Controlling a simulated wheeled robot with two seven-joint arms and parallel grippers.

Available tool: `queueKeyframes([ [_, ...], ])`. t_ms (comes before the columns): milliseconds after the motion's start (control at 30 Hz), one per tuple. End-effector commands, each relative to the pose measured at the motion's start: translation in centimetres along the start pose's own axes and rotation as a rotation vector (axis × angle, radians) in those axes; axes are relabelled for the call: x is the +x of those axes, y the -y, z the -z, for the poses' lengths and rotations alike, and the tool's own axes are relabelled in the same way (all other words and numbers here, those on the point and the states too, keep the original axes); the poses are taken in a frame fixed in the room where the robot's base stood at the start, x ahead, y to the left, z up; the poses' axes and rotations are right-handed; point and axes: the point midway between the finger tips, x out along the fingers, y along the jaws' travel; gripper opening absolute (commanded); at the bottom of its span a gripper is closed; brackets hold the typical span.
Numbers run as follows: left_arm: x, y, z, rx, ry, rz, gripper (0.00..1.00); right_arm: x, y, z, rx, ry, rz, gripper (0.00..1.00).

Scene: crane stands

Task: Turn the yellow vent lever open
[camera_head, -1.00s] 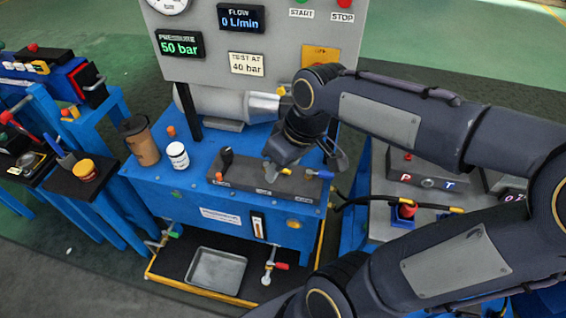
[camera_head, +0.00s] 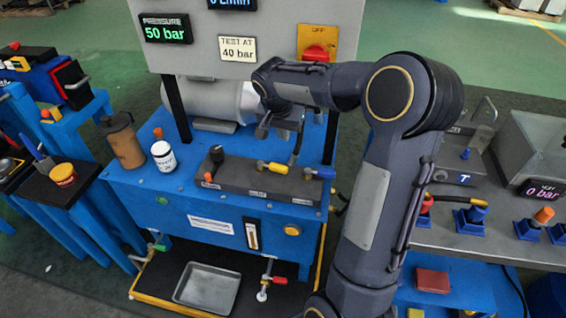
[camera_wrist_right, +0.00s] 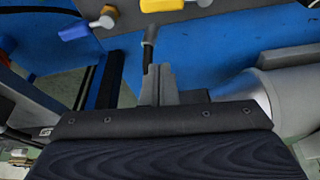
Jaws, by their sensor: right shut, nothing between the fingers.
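The yellow vent lever (camera_head: 276,168) lies along the top of the dark valve block (camera_head: 235,180), its handle pointing right from a pale pivot. It also shows at the top edge of the right wrist view (camera_wrist_right: 160,5), partly cut off. My right gripper (camera_head: 272,130) is shut and empty, above and behind the block, near the grey cylinder. Its fingers (camera_wrist_right: 157,75) are apart from the yellow lever in the wrist view. A thin dark rod (camera_wrist_right: 149,38) shows just beyond the fingertips; I cannot tell whether they touch. My left gripper is not in view.
A blue lever (camera_head: 322,172) is right of the yellow one, and a black knob (camera_head: 217,153) stands at the block's left. A white jar (camera_head: 163,157) and brown flask (camera_head: 122,142) stand further left. The grey cylinder (camera_head: 212,98) is behind. The pressure display (camera_head: 166,29) reads 50 bar.

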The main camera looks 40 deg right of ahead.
Motion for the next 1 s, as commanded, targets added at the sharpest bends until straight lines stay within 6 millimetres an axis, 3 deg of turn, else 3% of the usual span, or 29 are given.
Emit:
queueKeyframes([
  [167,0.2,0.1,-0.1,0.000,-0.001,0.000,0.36,2.0,0.0,0.0,0.008,0.001,-0.003,0.00],
  [567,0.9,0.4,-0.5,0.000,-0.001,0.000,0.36,10.3,0.0,-0.1,0.007,0.003,-0.001,0.00],
  [733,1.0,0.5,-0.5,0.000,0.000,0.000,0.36,8.9,0.1,-2.6,0.003,0.000,0.002,0.00],
  [1000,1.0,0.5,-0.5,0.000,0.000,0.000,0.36,8.4,0.1,-3.7,0.006,-0.001,0.001,0.00],
])
